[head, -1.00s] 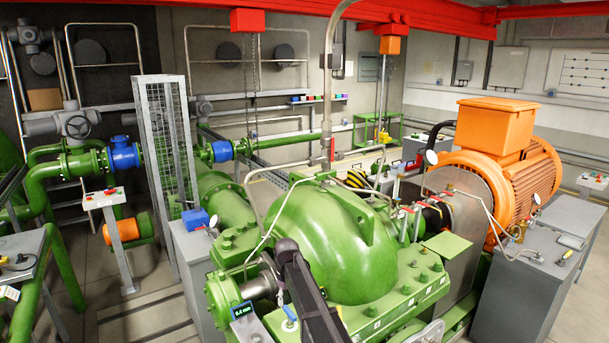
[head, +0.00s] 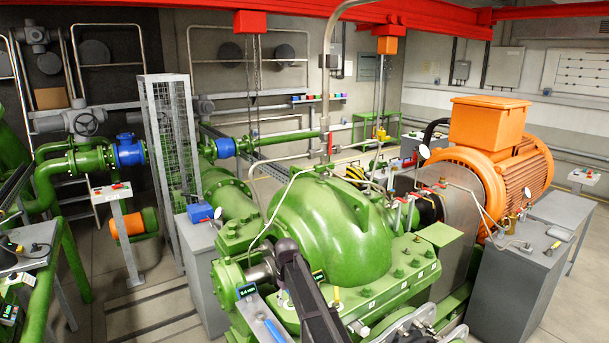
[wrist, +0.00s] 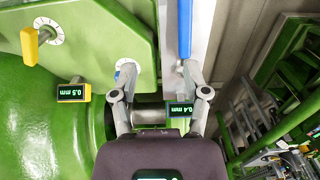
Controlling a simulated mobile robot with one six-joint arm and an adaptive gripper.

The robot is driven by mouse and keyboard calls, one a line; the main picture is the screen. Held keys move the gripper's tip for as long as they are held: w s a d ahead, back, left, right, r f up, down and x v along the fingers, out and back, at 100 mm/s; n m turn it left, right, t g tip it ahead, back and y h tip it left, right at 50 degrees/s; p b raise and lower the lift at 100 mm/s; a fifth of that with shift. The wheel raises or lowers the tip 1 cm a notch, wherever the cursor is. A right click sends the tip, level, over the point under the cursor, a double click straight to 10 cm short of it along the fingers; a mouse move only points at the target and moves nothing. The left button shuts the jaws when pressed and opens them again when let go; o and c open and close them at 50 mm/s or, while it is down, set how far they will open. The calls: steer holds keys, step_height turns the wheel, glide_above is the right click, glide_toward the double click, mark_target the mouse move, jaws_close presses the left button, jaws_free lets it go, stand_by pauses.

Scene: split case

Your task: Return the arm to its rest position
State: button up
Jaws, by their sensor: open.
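My gripper (wrist: 157,72) is open and empty in the wrist view, its two fingers spread apart. The right fingertip is close to the lower end of a blue handle (wrist: 185,30); I cannot tell whether they touch. A yellow handle (wrist: 30,46) stands on a round dial at the upper left. Two small displays read 0.5 mm (wrist: 72,93) and 0.4 mm (wrist: 180,109). In the head view, my dark arm reaches across the near end of the green pump casing (head: 325,235). The blue handle (head: 273,331) and yellow handle (head: 337,294) also show there.
A large orange motor (head: 510,175) stands right of the casing. Grey cabinets (head: 525,270) stand beside it, and a mesh guard (head: 170,150) stands at the left. A red beam with chains crosses overhead.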

steer(key=s+d+f+m+b, duration=0.3)
steer(key=s+d+f+b, duration=0.3)
steer(key=s+d, duration=0.5)
steer(key=s+d+f+m+b, duration=0.3)
steer(key=s+d+f+b, duration=0.4)
steer(key=s+d, duration=0.4)
steer(key=s, duration=0.4)
steer(key=shift+d+m, duration=0.3)
steer(key=shift+m, duration=0.1)
steer(key=shift+s+f, duration=0.1)
steer(key=shift+s, duration=0.05)
stand_by(0.8)
